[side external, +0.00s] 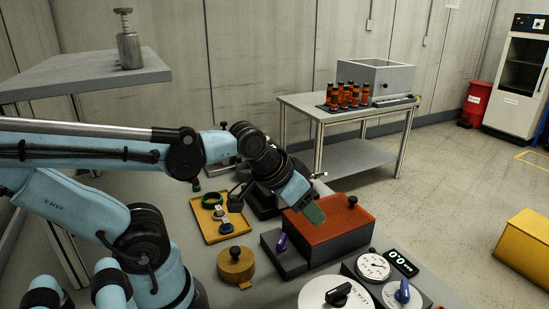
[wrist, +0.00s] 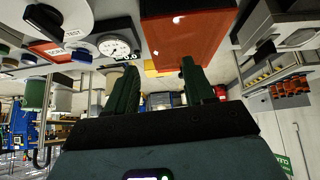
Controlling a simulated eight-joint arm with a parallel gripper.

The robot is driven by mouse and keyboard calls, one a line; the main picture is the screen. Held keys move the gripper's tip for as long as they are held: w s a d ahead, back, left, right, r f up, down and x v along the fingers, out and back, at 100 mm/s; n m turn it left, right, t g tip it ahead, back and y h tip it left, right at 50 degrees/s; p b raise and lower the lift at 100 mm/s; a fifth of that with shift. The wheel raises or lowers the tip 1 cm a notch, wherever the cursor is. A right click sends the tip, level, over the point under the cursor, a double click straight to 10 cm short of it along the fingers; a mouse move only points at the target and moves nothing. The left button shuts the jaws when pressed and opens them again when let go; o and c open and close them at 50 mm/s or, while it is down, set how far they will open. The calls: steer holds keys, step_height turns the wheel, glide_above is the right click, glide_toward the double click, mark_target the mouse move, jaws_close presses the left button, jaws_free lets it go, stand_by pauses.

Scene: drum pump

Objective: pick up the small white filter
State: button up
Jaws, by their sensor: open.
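My gripper (side external: 313,212) is over the left part of the box with the orange-red top (side external: 335,220). In the wrist view its two dark green fingers stand apart, and nothing shows clearly held between them (wrist: 159,80). I cannot pick out the small white filter for certain in either view. Small pale and dark pieces (side external: 219,212) lie on the yellow tray (side external: 229,233), to the left of my gripper, and one of them may be it. The wrist view looks tilted, with the box's orange-red face (wrist: 190,35) beyond the fingers.
A brass-coloured knobbed pot (side external: 236,265), a purple-handled valve block (side external: 284,255), a dial gauge (side external: 373,266) and a white disc with a black knob (side external: 322,292) crowd the front. A side table (side external: 296,102) holds orange bottles (side external: 347,95).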

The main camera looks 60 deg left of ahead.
steer(key=a+f+n+g+y, duration=0.1)
steer(key=a+n+g, duration=0.1)
steer(key=a+n, duration=0.55)
steer(key=n+g+h, duration=0.1)
steer(key=n+g, duration=0.4)
steer(key=n, duration=2.2)
glide_above(218, 207)
steer(key=f, duration=0.6)
steer(key=shift+w+d+f, duration=0.1)
steer(key=shift+w+d, duration=0.2)
steer(key=shift+w, duration=0.1)
steer(key=shift+s+a+f+n, duration=0.25)
steer(key=shift+s+n, duration=0.1)
steer(key=shift+n, duration=0.1)
steer(key=shift+f, duration=2.4)
jaws_close()
